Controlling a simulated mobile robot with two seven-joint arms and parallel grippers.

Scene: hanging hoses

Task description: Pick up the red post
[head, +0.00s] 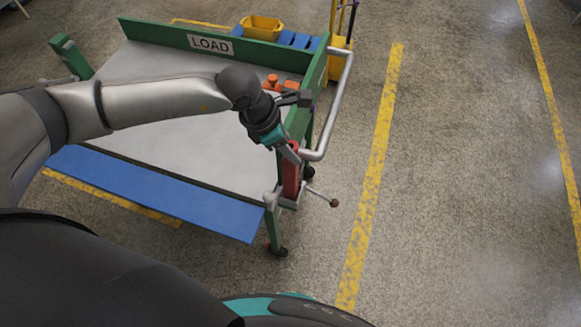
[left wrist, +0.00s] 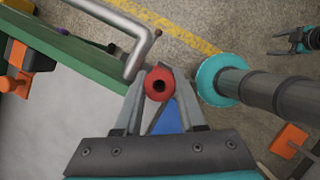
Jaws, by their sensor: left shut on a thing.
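The red post (head: 291,180) is at the near right corner of a green-framed cart and looks upright in the head view. In the left wrist view its round end (left wrist: 159,84), with a dark hole in it, sits between my fingertips. My left gripper (head: 291,158) is shut on the upper part of the post; its fingers (left wrist: 159,88) lie on both sides. I cannot tell whether the post's lower end touches the cart. What looks like my right gripper (left wrist: 287,42) is at the left wrist view's right edge, away from the post; its opening is unclear.
The cart has a grey deck (head: 160,130), a blue front panel (head: 150,193) and a LOAD sign (head: 211,44). A bent metal handle (head: 335,110) runs close beside the post. Orange parts (head: 280,84) stand behind my gripper. The floor right of the cart is clear.

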